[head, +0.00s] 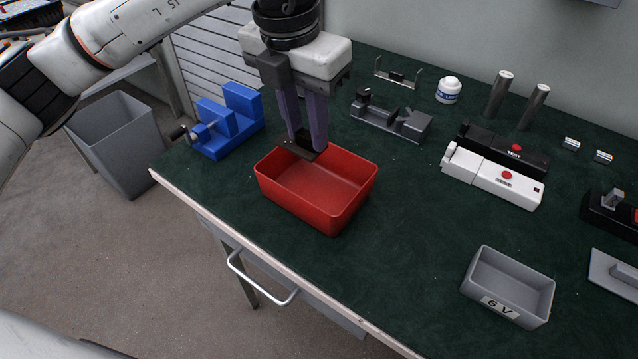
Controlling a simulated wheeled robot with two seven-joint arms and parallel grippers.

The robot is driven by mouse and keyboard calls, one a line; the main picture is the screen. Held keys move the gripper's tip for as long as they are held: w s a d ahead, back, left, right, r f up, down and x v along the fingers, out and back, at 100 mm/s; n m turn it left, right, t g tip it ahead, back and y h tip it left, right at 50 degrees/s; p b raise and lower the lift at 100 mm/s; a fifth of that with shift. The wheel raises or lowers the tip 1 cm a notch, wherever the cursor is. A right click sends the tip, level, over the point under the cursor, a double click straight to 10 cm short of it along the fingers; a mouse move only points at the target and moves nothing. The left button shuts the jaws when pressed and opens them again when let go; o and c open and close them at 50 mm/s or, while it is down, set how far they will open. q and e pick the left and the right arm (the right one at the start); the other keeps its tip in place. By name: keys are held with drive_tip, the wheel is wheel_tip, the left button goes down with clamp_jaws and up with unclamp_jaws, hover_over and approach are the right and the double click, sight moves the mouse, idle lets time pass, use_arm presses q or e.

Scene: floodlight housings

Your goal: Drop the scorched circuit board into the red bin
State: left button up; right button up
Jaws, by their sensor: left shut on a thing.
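The red bin (332,217) stands on the dark green bench top near its front left edge, and its visible inside is empty. My left gripper (307,143) points down over the bin's back edge. Its purple fingers are shut on a small dark flat piece, the circuit board (298,151). The board is held at about the height of the bin's rim, over its back left part. Scorch marks are too small to make out. My right gripper does not show.
A blue vise (240,112) stands left of the bin. A grey fixture (392,118) and white and black test boxes (492,178) lie to the right. A grey tray marked 6 V (508,285) is at the front right. A grey waste bin (118,145) stands on the floor.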

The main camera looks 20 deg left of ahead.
sight(306, 135)
use_arm(q)
wheel_tip(306, 135, down, 4)
drive_tip(key=shift+r+b, duration=0.2)
drive_tip(key=shift+b, duration=0.65)
drive_tip(key=shift+f, duration=0.2)
drive_tip(key=shift+w, duration=0.1)
drive_tip(key=o, duration=1.1)
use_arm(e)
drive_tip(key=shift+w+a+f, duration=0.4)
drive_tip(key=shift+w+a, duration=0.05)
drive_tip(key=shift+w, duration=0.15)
use_arm(q)
drive_tip(key=shift+r, duration=0.5)
drive_tip(key=r, duration=0.3)
drive_tip(key=s+r, duration=0.1)
drive_tip(key=r, duration=0.5)
drive_tip(key=shift+s+a+r, duration=0.1)
drive_tip(key=shift+s+a, duration=0.15)
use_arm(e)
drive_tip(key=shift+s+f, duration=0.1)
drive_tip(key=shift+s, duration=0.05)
